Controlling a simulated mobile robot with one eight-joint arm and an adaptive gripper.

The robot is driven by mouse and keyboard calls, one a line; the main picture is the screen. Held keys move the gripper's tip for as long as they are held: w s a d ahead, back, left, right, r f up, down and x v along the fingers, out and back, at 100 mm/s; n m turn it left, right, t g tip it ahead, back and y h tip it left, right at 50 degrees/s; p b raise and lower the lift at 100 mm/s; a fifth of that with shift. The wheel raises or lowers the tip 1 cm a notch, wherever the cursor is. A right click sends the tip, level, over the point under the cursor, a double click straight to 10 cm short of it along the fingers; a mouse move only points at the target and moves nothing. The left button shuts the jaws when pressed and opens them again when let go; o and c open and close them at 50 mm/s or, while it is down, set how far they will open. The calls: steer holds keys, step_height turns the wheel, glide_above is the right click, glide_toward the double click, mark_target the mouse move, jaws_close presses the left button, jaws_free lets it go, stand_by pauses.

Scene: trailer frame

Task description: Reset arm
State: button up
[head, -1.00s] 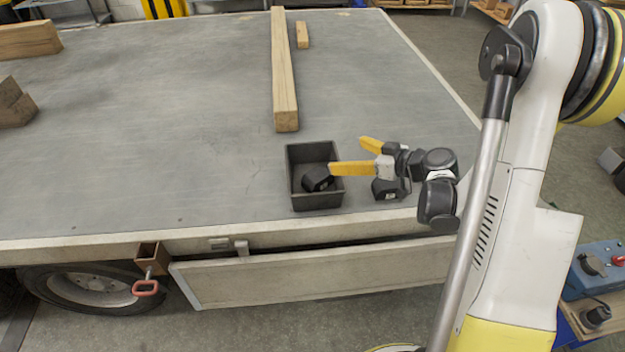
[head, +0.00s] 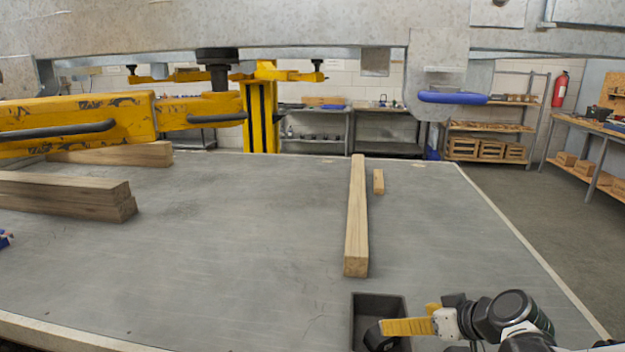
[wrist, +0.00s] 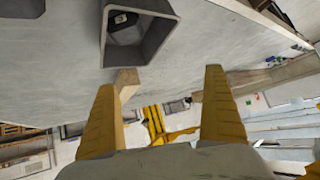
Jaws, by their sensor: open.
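My gripper (head: 420,317) has two yellow fingers, spread apart with nothing between them. It is at the lower right of the head view, over the right side of a black open bin (head: 399,304) on the trailer bed (head: 230,270). A black block-like object (head: 376,340) sits in the bin, partly hidden by a finger and the frame edge. In the wrist view the fingers (wrist: 160,82) also stand wide apart. The bin (wrist: 158,42) with the black object (wrist: 124,28) shows beyond them, at the top.
A long wooden beam (head: 356,215) and a short wood piece (head: 378,181) lie behind the bin. Stacked timbers (head: 70,196) lie at left. A yellow lift arm (head: 80,118) and a galvanized frame (head: 270,28) hang over the bed. The middle of the bed is clear.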

steer(key=s+a+r+m+h, duration=0.1)
steer(key=s+r+m+h, duration=0.1)
steer(key=s, duration=0.7)
steer(key=s+a+r+m+g+h, duration=0.1)
steer(key=s+r+m+h, duration=0.1)
steer(key=s, duration=0.7)
steer(key=shift+s+a+r+h, duration=0.25)
steer(key=shift+a+r+h, duration=0.1)
steer(key=shift+r+h, duration=0.5)
